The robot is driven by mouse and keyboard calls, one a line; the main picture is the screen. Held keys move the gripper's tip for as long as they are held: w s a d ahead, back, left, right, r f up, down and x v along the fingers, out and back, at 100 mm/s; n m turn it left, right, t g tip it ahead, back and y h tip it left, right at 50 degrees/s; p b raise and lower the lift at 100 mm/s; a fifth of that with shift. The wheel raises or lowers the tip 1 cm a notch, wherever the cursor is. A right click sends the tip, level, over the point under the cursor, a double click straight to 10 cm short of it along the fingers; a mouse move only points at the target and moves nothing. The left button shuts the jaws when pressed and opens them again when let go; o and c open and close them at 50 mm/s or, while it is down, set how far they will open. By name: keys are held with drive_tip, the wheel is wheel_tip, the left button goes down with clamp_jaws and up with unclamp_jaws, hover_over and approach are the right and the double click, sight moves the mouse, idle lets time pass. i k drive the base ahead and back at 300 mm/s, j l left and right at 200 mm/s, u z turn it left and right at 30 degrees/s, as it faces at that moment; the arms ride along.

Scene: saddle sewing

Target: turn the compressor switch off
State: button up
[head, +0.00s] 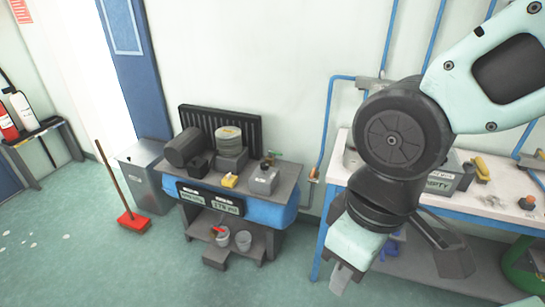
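The compressor is a blue tank (262,214) with a grey top plate, left of centre. On it stand a dark motor cylinder (184,147), a ribbed pump (229,138), a small yellow piece (229,181) on a dark base and a grey box (263,180) with a knob or valve behind it. Which part is the switch, and its position, I cannot tell for sure. Two labelled plates (225,203) are on the front. My gripper (398,270) hangs right of the compressor, apart from it, pointing down. Its fingers look spread, with nothing between them.
A white-topped workbench (485,205) with tools and boxes stands behind my arm. A grey bin (145,170) and a red broom (134,220) are left of the compressor. Buckets (243,240) sit beneath it. Blue pipes run up the wall. Floor in front is clear.

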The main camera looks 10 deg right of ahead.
sight(264, 166)
drive_tip(key=i+z, duration=0.15)
drive_tip(key=i, duration=0.6)
drive_tip(key=i+j+z, duration=0.15)
drive_tip(key=i+j, duration=0.65)
drive_tip(key=j, duration=0.55)
drive_tip(key=i+z, duration=0.05)
